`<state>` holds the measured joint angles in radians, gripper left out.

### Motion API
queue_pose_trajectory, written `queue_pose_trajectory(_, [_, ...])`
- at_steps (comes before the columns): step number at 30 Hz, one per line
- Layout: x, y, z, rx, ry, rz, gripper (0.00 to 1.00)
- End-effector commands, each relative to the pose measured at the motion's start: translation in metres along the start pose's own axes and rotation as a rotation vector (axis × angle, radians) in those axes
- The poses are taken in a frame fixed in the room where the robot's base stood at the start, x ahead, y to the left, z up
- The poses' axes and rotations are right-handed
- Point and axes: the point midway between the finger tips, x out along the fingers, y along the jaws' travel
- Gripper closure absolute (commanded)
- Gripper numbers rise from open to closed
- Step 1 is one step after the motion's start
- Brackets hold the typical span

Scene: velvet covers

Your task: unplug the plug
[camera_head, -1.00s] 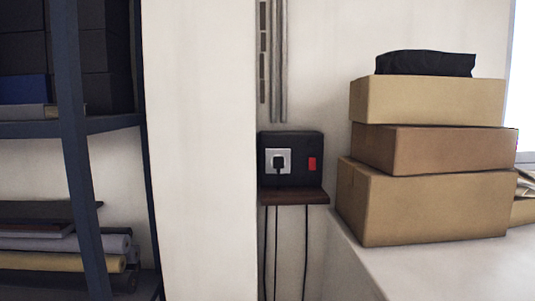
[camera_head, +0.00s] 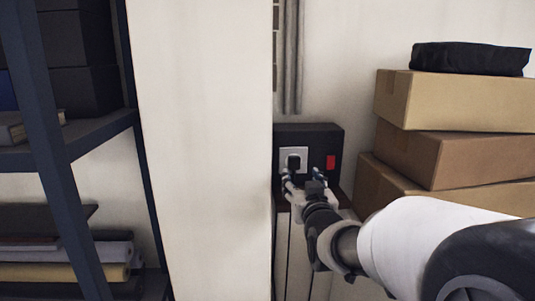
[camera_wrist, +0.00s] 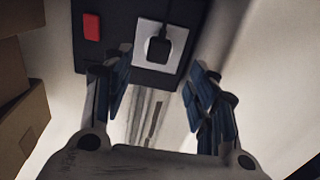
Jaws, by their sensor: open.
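The black plug (camera_head: 294,161) sits in a white square socket (camera_head: 286,154) on a dark wall box (camera_head: 309,131). In the wrist view the plug (camera_wrist: 158,48) is in the socket (camera_wrist: 176,40), beyond the fingertips and roughly between their lines. My gripper (camera_head: 304,177) is in front of the box, slightly below and right of the plug in the head view. Its blue-padded fingers (camera_wrist: 158,82) are open, with nothing between them, and appear apart from the plug.
A red switch (camera_head: 331,162) is on the box right of the socket. Stacked cardboard boxes (camera_head: 455,101) stand to the right. A pale wall column (camera_head: 205,150) and a dark metal shelf (camera_head: 62,130) are on the left. Grey pipes (camera_head: 291,60) run above the box.

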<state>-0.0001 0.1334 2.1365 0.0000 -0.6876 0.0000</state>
Motion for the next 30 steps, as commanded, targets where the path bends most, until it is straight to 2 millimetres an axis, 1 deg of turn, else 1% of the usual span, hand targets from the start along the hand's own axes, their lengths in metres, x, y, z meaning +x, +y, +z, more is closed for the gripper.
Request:
queue_pose_trajectory(2, [0.002,0.000,-0.003,0.000,0.011,0.000,0.47])
queue_pose_trajectory(11, [0.002,0.000,-0.002,0.000,0.012,0.000,0.47])
queue_pose_trajectory(16, [0.009,0.000,-0.003,0.000,0.010,0.000,0.47])
queue_pose_trajectory(20, [0.024,0.000,-0.004,0.000,0.010,0.000,0.47])
queue_pose_trajectory(25, [0.050,0.000,-0.005,0.000,0.009,0.000,0.47])
queue_pose_trajectory(30, [0.072,0.000,-0.001,0.000,0.012,0.000,0.47])
